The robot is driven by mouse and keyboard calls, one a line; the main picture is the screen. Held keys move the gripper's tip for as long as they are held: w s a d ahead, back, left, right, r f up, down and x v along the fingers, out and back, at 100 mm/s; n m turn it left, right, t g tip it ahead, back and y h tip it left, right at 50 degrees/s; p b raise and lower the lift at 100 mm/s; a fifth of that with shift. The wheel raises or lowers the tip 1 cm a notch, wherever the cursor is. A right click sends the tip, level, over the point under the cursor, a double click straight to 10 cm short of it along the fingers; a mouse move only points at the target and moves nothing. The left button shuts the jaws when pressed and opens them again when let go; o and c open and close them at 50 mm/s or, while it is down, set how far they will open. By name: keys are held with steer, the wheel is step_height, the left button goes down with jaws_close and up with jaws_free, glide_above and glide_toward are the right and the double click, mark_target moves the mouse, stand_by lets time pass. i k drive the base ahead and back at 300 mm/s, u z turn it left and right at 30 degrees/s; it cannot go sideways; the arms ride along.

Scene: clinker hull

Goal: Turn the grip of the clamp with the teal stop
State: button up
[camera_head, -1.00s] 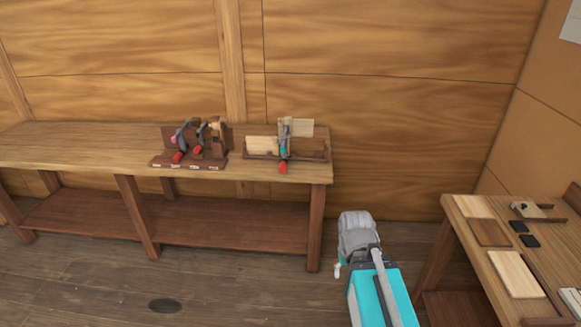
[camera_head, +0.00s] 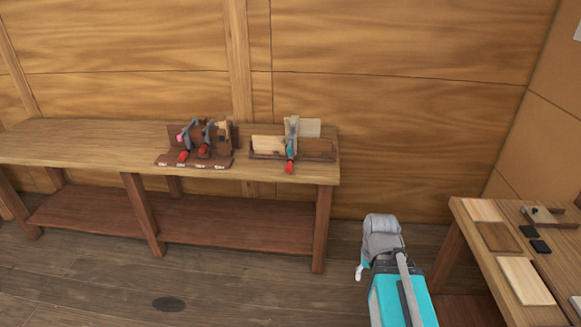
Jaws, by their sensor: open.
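The clamp with the teal stop (camera_head: 290,151) is at the right end of the long bench. It stands upright at the front of a low wooden holder with pale and dark boards. Its red grip (camera_head: 289,168) hangs low at the bench's front edge. My grey and teal arm is folded at the lower right, well apart from the clamp. Only a small pale tip of my gripper (camera_head: 359,272) shows beside the grey arm end; the rest is hidden. No thing shows in it.
A dark wooden rack (camera_head: 212,161) with other clamps, red grips and a pink stop stands left of the holder. The long bench (camera_head: 80,145) is bare at left. A second bench (camera_head: 485,263) at right bears boards and small black pieces. Floor is clear before the long bench.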

mark_target(289, 166)
steer(key=z, duration=0.05)
steer(key=i, duration=0.95)
steer(key=u, duration=0.05)
